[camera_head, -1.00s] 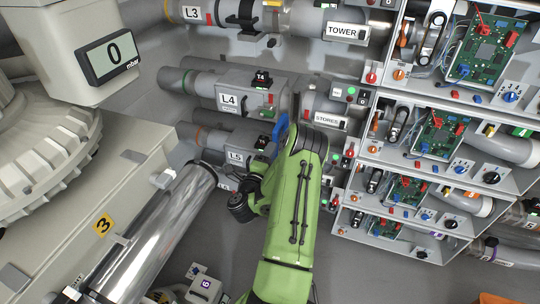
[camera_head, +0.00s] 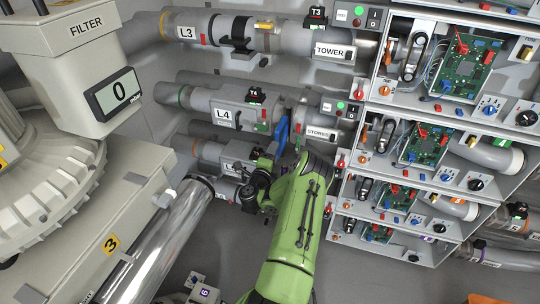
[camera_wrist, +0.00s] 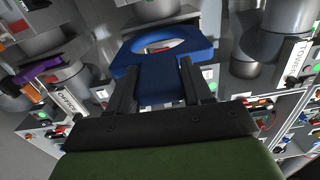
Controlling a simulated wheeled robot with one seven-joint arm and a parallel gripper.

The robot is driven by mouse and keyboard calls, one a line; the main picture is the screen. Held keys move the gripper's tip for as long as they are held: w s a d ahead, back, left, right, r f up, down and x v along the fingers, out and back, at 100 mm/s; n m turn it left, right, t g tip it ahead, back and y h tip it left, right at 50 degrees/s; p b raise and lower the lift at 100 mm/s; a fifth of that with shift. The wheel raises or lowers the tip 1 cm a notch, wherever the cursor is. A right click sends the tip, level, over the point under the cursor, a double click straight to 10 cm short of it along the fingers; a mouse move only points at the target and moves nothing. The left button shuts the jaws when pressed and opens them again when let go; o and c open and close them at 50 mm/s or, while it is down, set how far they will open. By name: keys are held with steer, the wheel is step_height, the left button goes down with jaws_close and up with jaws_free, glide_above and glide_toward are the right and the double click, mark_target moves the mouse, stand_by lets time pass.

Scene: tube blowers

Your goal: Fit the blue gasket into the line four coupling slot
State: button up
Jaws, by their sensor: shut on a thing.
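The blue gasket (camera_wrist: 182,55) is a flat ring with an oval hole and a square tab. My gripper (camera_wrist: 158,84) is shut on the tab, with one dark finger on each side. In the head view, the blue gasket (camera_head: 282,136) stands nearly edge-on just right of the line four housing (camera_head: 232,108), labelled L4, and left of the STORES label. My gripper (camera_head: 264,166) is below and left of it there, partly hidden by my green arm. The line four coupling slot is not clearly visible, and I cannot tell whether the gasket touches the pipe.
Line L3 (camera_head: 190,32) runs above, with the TOWER label (camera_head: 331,51). Line L5 (camera_head: 226,163) runs close below. Shelves of circuit boards (camera_head: 455,70) stand at right. A shiny metal cylinder (camera_head: 160,240) and the filter housing (camera_head: 70,75) are at left.

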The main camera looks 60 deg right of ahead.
mark_target(284, 132)
steer(key=d, duration=0.3)
steer(key=w+d, duration=0.1)
steer(key=d, duration=0.7)
steer(key=shift+w+d+f, duration=0.1)
steer(key=shift+w+d, duration=0.15)
steer(key=shift+w, duration=0.15)
steer(key=shift+d, duration=0.6)
steer(key=shift+w+d+b, duration=0.1)
steer(key=shift+d+b, duration=0.05)
steer(key=shift+b, duration=0.15)
steer(key=o, duration=1.2)
steer(key=shift+c, duration=0.2)
steer(key=s+a+b, duration=0.1)
steer(key=s+a, duration=0.1)
steer(key=a, duration=1.3)
steer(key=shift+s+a, duration=0.25)
